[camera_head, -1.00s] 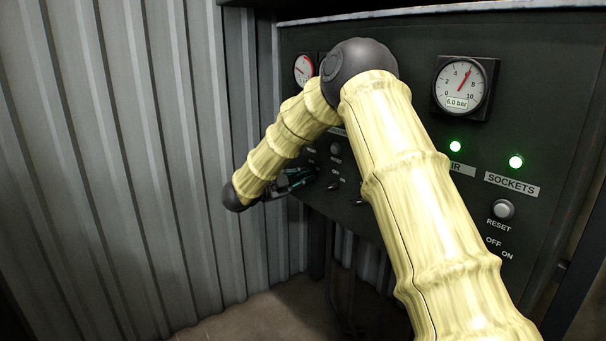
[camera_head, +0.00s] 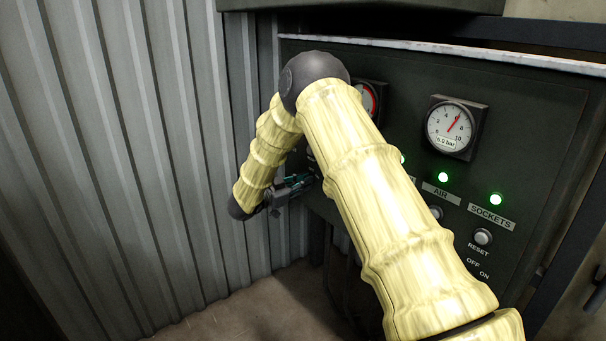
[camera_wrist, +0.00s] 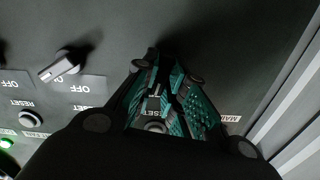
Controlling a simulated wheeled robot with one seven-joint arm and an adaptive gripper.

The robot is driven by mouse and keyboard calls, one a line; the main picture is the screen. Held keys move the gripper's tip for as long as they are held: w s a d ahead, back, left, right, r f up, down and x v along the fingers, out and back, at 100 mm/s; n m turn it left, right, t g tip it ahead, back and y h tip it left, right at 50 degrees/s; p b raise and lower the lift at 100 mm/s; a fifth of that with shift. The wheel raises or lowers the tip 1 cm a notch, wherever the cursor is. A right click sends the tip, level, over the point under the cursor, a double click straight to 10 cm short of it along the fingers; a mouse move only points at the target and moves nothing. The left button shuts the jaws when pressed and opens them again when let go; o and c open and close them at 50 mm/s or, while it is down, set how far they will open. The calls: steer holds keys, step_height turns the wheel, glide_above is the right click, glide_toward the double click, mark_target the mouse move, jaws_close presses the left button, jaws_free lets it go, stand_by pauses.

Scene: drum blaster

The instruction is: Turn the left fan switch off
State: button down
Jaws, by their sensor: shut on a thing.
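The dark control panel (camera_head: 520,110) carries the switches. My gripper (camera_head: 293,187) is at the panel's lower left, beside the corrugated wall. In the wrist view its teal-padded fingers (camera_wrist: 172,78) are closed in on a spot at the panel face. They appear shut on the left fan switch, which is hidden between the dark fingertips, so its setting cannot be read. A neighbouring grey lever switch (camera_wrist: 62,66) is left of the fingers in the wrist view, apart from them, with OFF labels near it.
A reset button (camera_wrist: 155,127) shows between the fingers, and another reset button (camera_wrist: 28,118) at left. A pressure gauge (camera_head: 453,127) and lit green lamps (camera_head: 443,177) are on the panel. The corrugated wall (camera_head: 130,150) stands close to my gripper. My arm hides the panel's middle.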

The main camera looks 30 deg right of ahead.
steer(key=shift+d+r+n+p, duration=0.1)
steer(key=shift+r+n+p, duration=0.05)
steer(key=shift+n+p, duration=1)
steer(key=c, duration=1.5)
jaws_free()
steer(key=a, duration=0.8)
steer(key=s+a, duration=0.1)
steer(key=a, duration=0.3)
